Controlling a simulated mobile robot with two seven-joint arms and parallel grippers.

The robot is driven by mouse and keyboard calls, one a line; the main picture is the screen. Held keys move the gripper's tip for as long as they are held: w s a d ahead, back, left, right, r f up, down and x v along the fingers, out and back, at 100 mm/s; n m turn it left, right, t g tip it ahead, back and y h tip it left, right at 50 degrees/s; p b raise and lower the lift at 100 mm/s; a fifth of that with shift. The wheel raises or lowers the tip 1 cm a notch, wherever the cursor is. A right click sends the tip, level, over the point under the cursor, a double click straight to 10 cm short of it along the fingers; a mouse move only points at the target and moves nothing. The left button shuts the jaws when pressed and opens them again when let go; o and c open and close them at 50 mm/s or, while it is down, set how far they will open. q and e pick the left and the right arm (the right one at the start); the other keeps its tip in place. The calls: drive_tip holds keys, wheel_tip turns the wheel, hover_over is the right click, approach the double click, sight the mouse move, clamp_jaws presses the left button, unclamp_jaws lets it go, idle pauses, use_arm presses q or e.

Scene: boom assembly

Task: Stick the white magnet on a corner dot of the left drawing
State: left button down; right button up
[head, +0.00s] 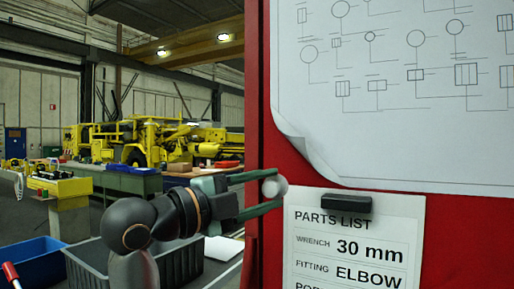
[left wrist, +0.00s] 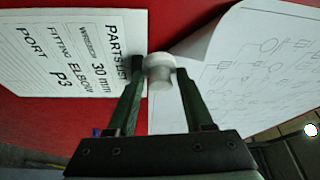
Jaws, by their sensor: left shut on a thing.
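My left gripper (head: 268,194) is shut on the white magnet (head: 275,186), a small round piece held at the fingertips. In the left wrist view the white magnet (left wrist: 160,68) sits between the two green fingers (left wrist: 160,82). A large drawing (head: 400,130) hangs on the red board, its lower left corner curled away from the surface. In the head view the magnet is just below this curled corner and beside the parts list. The drawing also shows in the left wrist view (left wrist: 235,85). I cannot make out any corner dot. My right gripper is not in view.
The parts list sheet (head: 350,245) hangs below the drawing under a dark magnet or clip (head: 346,203). The red board (head: 450,235) fills the right side. A grey bin (head: 85,272), a blue bin (head: 35,257) and a yellow machine (head: 140,138) stand to the left.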

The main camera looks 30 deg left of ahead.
use_arm(q)
drive_tip(key=shift+h, duration=0.7)
drive_tip(key=shift+w+a+r+p, duration=0.15)
drive_tip(key=shift+w+r+p, duration=0.1)
drive_tip(key=shift+w+r, duration=0.4)
drive_tip(key=shift+w+a+r+p, duration=0.1)
drive_tip(key=shift+w+r+p, duration=0.2)
drive_tip(key=shift+r, duration=0.6)
drive_tip(key=shift+w+a+r+p, duration=0.15)
drive_tip(key=shift+w+r+p, duration=0.1)
drive_tip(key=shift+w+r, duration=0.4)
drive_tip(key=shift+w+a+r+p, duration=0.1)
drive_tip(key=shift+w+p, duration=0.3)
drive_tip(key=shift+w, duration=1.2)
drive_tip(key=shift+w+a+p, duration=0.1)
drive_tip(key=shift+w+p, duration=0.3)
drive_tip(key=shift+w, duration=1.15)
drive_tip(key=shift+w, duration=0.15)
drive_tip(key=shift+c, duration=1)
unclamp_jaws()
